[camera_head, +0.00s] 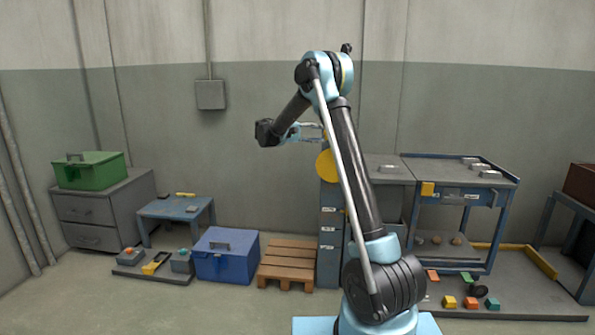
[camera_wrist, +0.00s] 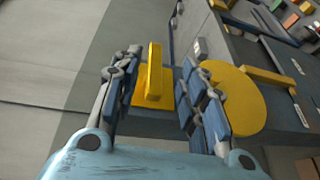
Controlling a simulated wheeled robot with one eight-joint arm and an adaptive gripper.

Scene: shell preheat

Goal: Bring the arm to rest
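My arm is raised and bent, with its elbow high and its forearm reaching down to the left. My gripper (camera_head: 318,132) points right, toward a yellow disc (camera_head: 326,164) at the grey cabinet's upper left. In the wrist view my gripper (camera_wrist: 160,72) has its two fingers apart. An upright yellow bar (camera_wrist: 154,78) shows in the gap, with space visible on both sides. How far it lies from the fingertips I cannot tell. The yellow disc (camera_wrist: 232,100) shows behind and beyond the right finger. I see nothing held.
The grey cabinet (camera_head: 329,245) stands behind my arm, with a blue-framed cart (camera_head: 455,190) to its right. A wooden pallet (camera_head: 287,262), a blue box (camera_head: 226,258) and a small blue table (camera_head: 176,208) stand left. A floor tray (camera_head: 515,300) holds coloured blocks. Front-left floor is clear.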

